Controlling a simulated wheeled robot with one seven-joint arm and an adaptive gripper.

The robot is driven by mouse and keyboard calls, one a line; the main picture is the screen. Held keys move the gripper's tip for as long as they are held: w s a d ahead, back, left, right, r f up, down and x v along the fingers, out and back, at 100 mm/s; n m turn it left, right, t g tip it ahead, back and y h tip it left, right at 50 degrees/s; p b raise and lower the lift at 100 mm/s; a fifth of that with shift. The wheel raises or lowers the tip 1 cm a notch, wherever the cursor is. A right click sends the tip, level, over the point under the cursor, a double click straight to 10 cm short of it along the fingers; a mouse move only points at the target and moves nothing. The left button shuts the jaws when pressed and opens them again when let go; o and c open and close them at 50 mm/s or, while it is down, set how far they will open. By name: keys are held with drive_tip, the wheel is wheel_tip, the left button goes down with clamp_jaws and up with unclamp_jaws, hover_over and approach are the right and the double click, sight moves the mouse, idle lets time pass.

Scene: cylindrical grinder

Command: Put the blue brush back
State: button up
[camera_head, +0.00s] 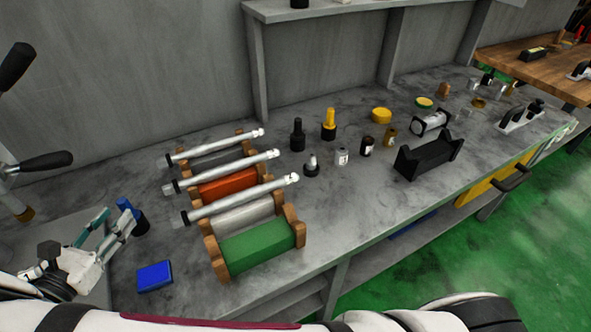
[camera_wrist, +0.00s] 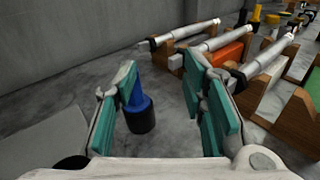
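The blue brush (camera_head: 126,208) has a blue handle and a dark round base, and it stands upright on the grey bench at the left. In the wrist view the blue brush (camera_wrist: 141,108) shows between my two fingers, closer to the left one, which covers part of its handle. My gripper (camera_head: 114,222) has teal finger pads and is beside the brush. In the wrist view my gripper (camera_wrist: 160,70) is open with a wide gap and nothing clamped. Whether the left finger touches the brush I cannot tell.
Metal shafts on wooden-ended racks (camera_head: 240,205) stand right of the brush. A flat blue block (camera_head: 154,276) lies in front. A black brush (camera_head: 297,135) and a yellow brush (camera_head: 329,124) stand further right among small bottles. A grey wall (camera_head: 130,75) rises behind.

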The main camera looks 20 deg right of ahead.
drive_tip(key=w+d+r+m+g+h, duration=0.1)
drive_tip(key=w+d+r+m+g, duration=0.25)
drive_tip(key=d, duration=0.35)
drive_tip(key=w+d+r+m+g+h, duration=0.25)
drive_tip(key=d+r+m, duration=0.2)
drive_tip(key=d, duration=0.35)
drive_tip(key=s+d+r+m+g+y, duration=0.1)
drive_tip(key=s+d+r+m+g, duration=0.15)
drive_tip(key=d, duration=0.55)
drive_tip(key=s+d+r+m+g+y, duration=0.1)
drive_tip(key=d+r+m+g+y, duration=0.2)
drive_tip(key=d, duration=0.5)
drive_tip(key=s+d+r+m+g+y, duration=0.3)
drive_tip(key=s+d+r+m, duration=0.3)
drive_tip(key=s+d+m, duration=0.45)
drive_tip(key=s+d+m+t+y, duration=0.3)
drive_tip(key=s+m, duration=0.3)
drive_tip(key=s, duration=0.6)
drive_tip(key=shift+d+y, duration=0.35)
drive_tip(key=shift+d, duration=0.25)
drive_tip(key=shift+w, duration=0.1)
drive_tip(key=shift+r+p, duration=0.65)
drive_tip(key=shift+r, duration=0.2)
